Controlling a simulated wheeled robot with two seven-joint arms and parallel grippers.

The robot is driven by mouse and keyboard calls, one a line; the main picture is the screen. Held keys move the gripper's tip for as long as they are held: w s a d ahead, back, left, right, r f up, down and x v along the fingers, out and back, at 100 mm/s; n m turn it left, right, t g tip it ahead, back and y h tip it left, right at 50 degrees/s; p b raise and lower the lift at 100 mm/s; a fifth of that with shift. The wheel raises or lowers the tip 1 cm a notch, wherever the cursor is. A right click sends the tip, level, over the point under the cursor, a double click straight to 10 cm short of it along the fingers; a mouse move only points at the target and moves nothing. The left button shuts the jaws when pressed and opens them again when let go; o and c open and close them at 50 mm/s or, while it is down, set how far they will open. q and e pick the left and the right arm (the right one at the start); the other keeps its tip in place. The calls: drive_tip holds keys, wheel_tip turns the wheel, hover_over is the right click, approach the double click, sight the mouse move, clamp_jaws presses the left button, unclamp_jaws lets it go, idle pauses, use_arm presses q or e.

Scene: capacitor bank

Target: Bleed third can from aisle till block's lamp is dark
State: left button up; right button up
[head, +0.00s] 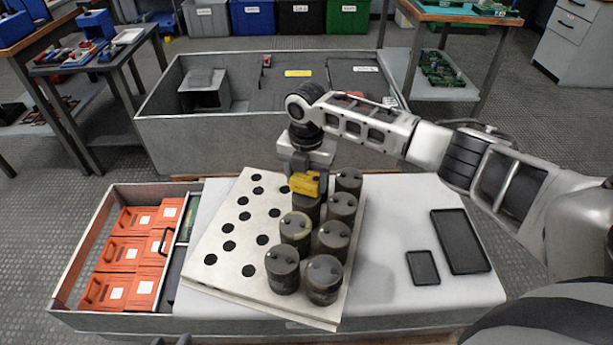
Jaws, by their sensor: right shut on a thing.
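The dark cylindrical cans stand in two rows on the pale plate with holes (225,215). In the left row, a front can (283,272), a middle can (295,232) and a rear can (307,210) show. The right row has several cans, the nearest at the front (323,282). My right gripper (306,172) points down and is shut on the yellow block (305,185). The block is at the top of the left row's rear can; whether they touch is unclear. Its lamp cannot be made out. My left gripper (172,340) shows only dark tips at the bottom edge.
An open drawer with orange cases (130,250) is at the left. Two dark flat trays (460,241) lie on the white surface at the right. A grey bin (160,125) stands behind. White surface around the dark trays is clear.

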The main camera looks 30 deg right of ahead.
drive_tip(key=shift+f, duration=0.6)
drive_tip(key=shift+f, duration=0.1)
idle(0.6)
drive_tip(key=o, duration=1.2)
drive_tip(key=shift+o, duration=0.2)
